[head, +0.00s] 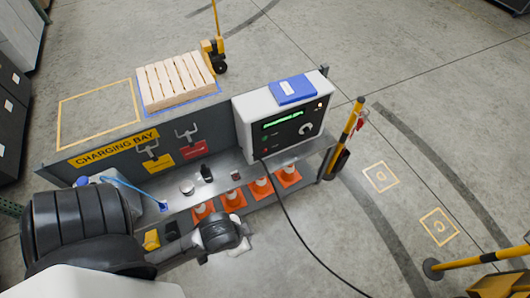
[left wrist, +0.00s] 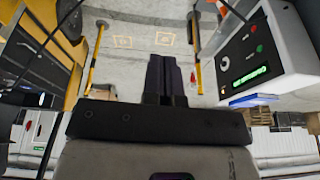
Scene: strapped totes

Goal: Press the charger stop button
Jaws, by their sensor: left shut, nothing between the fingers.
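The charger (head: 283,118) is a white box with a dark front panel, standing at the right end of the bench. Its panel carries a lit green display (head: 283,120), a round knob (head: 306,128), and small green and red buttons at its left side. In the left wrist view the panel is at the right, with a red button (left wrist: 253,28) and a green button (left wrist: 259,49) beside the display (left wrist: 250,78). My left gripper (left wrist: 166,72) is shut and empty, apart from the panel. In the head view my left wrist is low, in front of the bench; its fingertips are hidden.
A blue item (head: 292,88) lies on the charger. A black cable (head: 290,215) runs from it to the floor. Orange cones (head: 261,186) stand under the bench shelf. A yellow post (head: 347,132) stands right of the charger. Small items lie on the shelf (head: 222,167).

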